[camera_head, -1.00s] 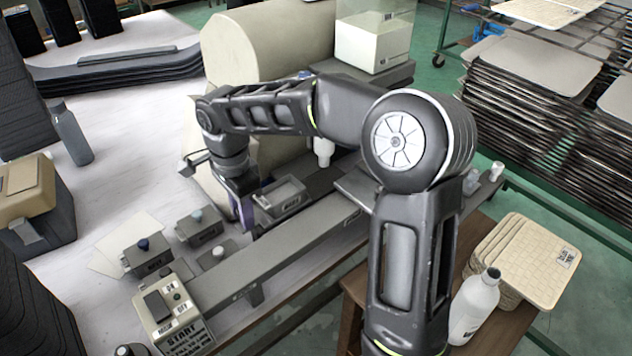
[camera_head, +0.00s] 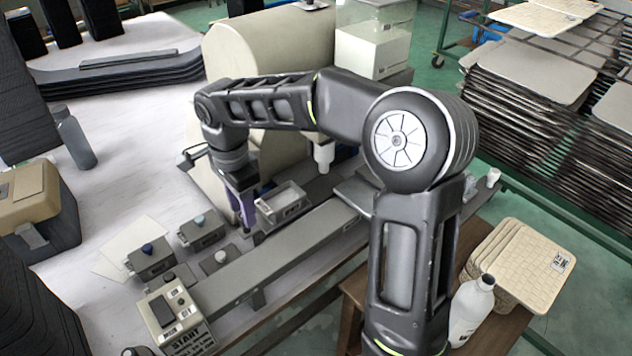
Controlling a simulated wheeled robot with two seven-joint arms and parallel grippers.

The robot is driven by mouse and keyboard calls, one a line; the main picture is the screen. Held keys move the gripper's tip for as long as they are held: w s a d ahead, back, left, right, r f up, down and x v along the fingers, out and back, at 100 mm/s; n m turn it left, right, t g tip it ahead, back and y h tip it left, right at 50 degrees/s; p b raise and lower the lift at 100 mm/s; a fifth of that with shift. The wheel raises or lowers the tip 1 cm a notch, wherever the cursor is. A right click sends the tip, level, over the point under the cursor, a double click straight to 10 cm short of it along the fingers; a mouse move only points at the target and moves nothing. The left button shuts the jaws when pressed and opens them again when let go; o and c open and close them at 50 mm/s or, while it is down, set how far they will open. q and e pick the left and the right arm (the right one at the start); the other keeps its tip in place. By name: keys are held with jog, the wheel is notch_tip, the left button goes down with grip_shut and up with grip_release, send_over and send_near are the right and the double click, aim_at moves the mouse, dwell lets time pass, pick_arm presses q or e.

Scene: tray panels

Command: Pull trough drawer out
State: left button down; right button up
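The trough drawer (camera_head: 284,203) is a small grey open-topped box with a pale inside, at the base of the big cream machine (camera_head: 225,60). Its handle side faces the grey rail in front. My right gripper (camera_head: 247,218) points down at the drawer's left end, with purple-grey fingers close beside it. I cannot tell whether the fingers touch the drawer or how far they are apart. My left gripper is out of the picture.
A long grey rail (camera_head: 300,245) runs in front of the drawer. A start box (camera_head: 172,318) and small knobbed boxes (camera_head: 150,262) stand at lower left. A white bottle (camera_head: 472,308) and cream panels (camera_head: 530,262) are at right.

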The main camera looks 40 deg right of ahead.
jog(key=shift+r+p, duration=1.05)
jog(key=shift+r, duration=0.8)
jog(key=shift+s+f, duration=0.1)
